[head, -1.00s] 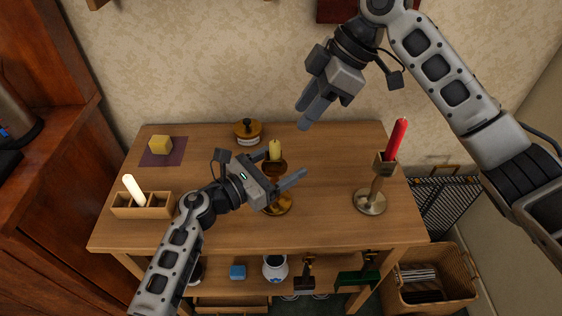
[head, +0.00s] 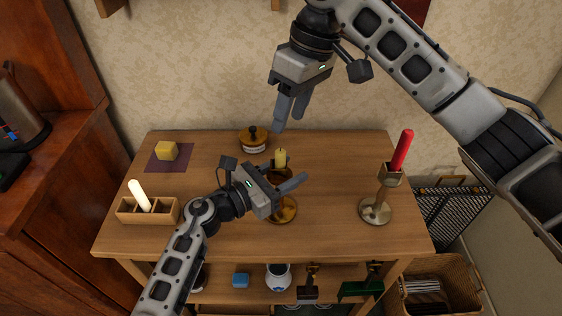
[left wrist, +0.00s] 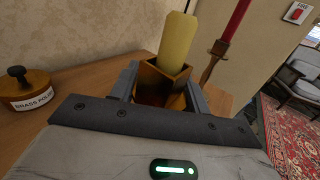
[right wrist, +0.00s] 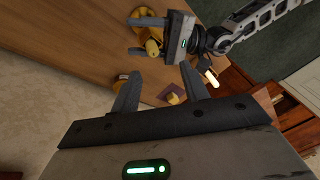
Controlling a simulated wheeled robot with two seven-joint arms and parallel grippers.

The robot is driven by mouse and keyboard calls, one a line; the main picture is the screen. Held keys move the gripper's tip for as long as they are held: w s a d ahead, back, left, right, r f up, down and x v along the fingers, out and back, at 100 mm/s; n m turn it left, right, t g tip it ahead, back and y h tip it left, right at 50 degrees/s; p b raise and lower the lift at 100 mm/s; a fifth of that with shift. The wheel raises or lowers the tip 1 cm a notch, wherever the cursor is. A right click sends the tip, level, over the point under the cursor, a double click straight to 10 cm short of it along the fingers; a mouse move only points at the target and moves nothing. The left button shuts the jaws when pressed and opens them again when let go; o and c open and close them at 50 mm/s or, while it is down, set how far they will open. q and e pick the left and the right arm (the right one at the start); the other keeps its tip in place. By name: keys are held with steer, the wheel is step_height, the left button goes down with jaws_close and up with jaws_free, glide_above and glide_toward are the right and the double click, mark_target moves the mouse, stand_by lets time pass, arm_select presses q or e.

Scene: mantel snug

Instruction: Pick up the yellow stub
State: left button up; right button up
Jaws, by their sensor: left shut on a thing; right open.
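The yellow stub (head: 281,157) stands upright in the square cup of a brass candlestick (head: 284,209) in the middle of the table. In the left wrist view the stub (left wrist: 177,44) rises from the brass cup (left wrist: 158,80). My left gripper (head: 289,174) is shut on the candlestick, its fingers on either side of the cup below the stub. My right gripper (head: 291,110) is open and empty, in the air above the back of the table. The right wrist view shows the stub (right wrist: 152,47) beyond its fingers.
A silver candlestick (head: 376,210) with a red candle (head: 402,150) stands at right. A lidded pot (head: 253,141) is behind the stub. At left are a wooden box (head: 133,213) with a white candle (head: 139,195) and a yellow block (head: 166,151) on a purple mat (head: 184,161).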

mark_target(280, 151)
steer(key=f+m+h, duration=0.1)
steer(key=m, duration=0.1)
steer(key=a+f+m+h, duration=0.1)
steer(key=f+m, duration=0.1)
steer(key=a+f+m, duration=0.1)
steer(key=f+m, duration=0.1)
steer(key=shift+s+h, duration=0.15)
steer(key=shift+h, duration=0.25)
steer(key=shift+w+d+f, duration=0.1)
steer(key=shift+w+f, duration=0.1)
steer(key=shift+f, duration=0.65)
steer(key=shift+w+a+f, duration=0.1)
steer(key=shift+w+f, duration=0.05)
steer(key=shift+f, duration=0.7)
steer(key=shift+w+d+f, duration=0.1)
steer(key=shift+w+f, duration=0.1)
steer(key=shift+f, duration=0.65)
jaws_close()
